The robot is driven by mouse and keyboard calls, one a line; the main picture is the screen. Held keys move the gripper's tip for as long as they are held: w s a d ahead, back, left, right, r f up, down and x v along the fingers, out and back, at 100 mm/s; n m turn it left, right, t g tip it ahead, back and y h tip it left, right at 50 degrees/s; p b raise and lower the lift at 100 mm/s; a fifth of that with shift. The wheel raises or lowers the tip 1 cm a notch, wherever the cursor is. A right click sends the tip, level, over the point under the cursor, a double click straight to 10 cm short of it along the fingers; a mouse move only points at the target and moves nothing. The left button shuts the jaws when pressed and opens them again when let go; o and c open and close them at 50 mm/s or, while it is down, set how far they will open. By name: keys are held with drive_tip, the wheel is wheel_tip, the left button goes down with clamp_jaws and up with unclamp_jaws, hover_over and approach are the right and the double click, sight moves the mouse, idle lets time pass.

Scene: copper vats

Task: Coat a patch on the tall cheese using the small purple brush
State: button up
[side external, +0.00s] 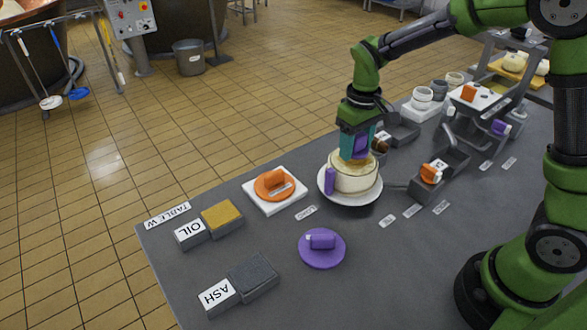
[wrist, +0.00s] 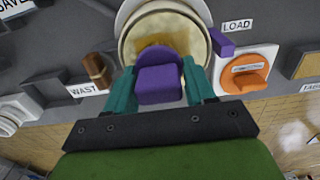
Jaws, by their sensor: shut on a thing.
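My gripper (side external: 355,148) is shut on a purple brush, whose purple block (wrist: 160,84) sits between the two teal fingers in the wrist view. The brush is over the top of the tall, pale round cheese (side external: 350,182) and seems to touch it; the contact itself is hidden. The cheese also shows in the wrist view (wrist: 135,42), with an amber patch (wrist: 160,53) on its top beside the brush. The cheese stands on a round white plate (side external: 371,199). An upright purple piece (side external: 329,181) is at the cheese's left side.
An orange disc with a handle lies on a white board (side external: 262,203) to the left. A purple disc (side external: 321,260) with a purple handle lies in front. An oil pad (side external: 222,218) and ash pad (side external: 254,276) are at the left. Dark trays (side external: 428,188) stand at the right.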

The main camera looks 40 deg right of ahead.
sight(341, 164)
drive_tip(key=shift+a, duration=2)
drive_tip(key=shift+w+d, duration=0.1)
drive_tip(key=shift+d, duration=3)
drive_tip(key=shift+a, duration=3.1)
drive_tip(key=shift+a+r, duration=0.1)
drive_tip(key=shift+a, duration=0.1)
wheel_tip(341, 164, up, 8)
drive_tip(key=shift+d, duration=0.1)
